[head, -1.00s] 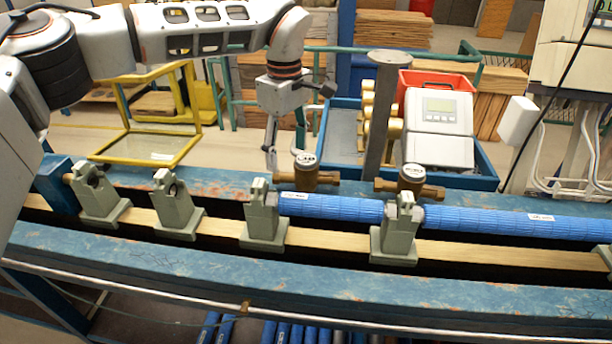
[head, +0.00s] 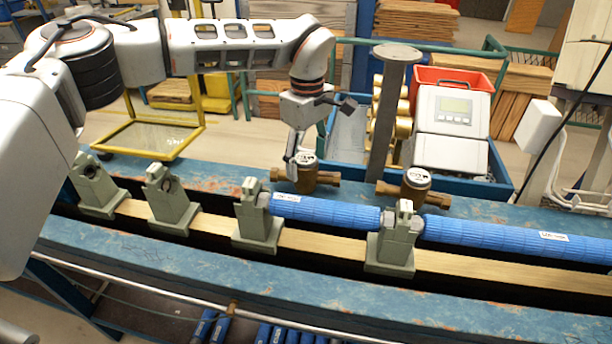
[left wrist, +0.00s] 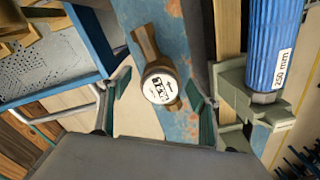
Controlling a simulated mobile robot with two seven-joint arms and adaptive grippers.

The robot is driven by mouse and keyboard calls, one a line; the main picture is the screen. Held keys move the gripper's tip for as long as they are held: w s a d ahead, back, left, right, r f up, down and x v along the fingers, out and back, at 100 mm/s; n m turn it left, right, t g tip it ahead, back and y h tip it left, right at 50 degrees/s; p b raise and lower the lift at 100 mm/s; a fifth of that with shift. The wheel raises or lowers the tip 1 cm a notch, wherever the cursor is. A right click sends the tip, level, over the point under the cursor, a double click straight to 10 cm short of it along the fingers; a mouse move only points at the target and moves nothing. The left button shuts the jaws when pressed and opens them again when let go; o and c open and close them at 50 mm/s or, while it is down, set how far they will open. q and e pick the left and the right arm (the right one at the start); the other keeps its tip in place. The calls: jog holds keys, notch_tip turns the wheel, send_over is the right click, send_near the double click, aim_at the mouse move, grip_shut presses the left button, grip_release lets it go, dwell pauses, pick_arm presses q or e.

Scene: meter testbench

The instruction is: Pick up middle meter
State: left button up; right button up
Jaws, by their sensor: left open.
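Two brass meters with white round dials show in the head view. The left one (head: 306,173) stands on the blue bench's back rail, and the other (head: 416,187) stands to its right. My left gripper (head: 292,160) is at the left meter, with a finger by its left side. In the left wrist view, my open left gripper (left wrist: 158,97) has one finger on each side of a brass meter (left wrist: 158,86), dial facing the camera. Gaps show between fingers and meter, so it is not gripped. My right gripper is out of view.
Blue pipes (head: 330,211) lie along green-grey clamps (head: 258,222) in front of the meters. A grey post (head: 386,120) rises behind, between the two meters. A blue tray (head: 500,186) with a grey device (head: 450,120) and red bin stands behind.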

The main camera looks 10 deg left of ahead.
pick_arm(q)
jog(key=shift+a+f, duration=0.1)
jog(key=shift+f, duration=1.35)
jog(key=shift+r, duration=0.1)
grip_shut()
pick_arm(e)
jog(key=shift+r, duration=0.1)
pick_arm(q)
jog(key=shift+r, duration=0.1)
